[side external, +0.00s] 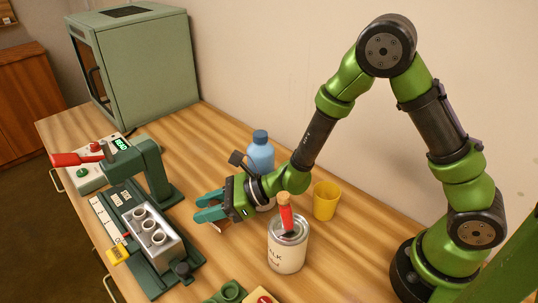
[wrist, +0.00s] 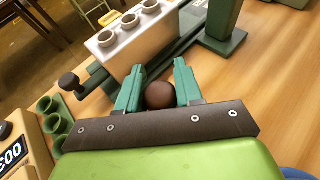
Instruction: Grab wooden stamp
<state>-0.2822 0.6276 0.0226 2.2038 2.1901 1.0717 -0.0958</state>
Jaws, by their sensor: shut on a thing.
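The wooden stamp shows in the wrist view as a dark brown round knob (wrist: 160,94) between the two teal fingers. My gripper (wrist: 157,72) is shut on this knob. The rest of the stamp is hidden behind the dark finger mount. In the side external view my gripper (side external: 207,211) is low over the table, to the right of the grey block with holes, and only a small bit of something shows under its fingers. I cannot tell whether the stamp touches the table.
A grey three-hole block (side external: 152,237) sits on the green press (side external: 155,170).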

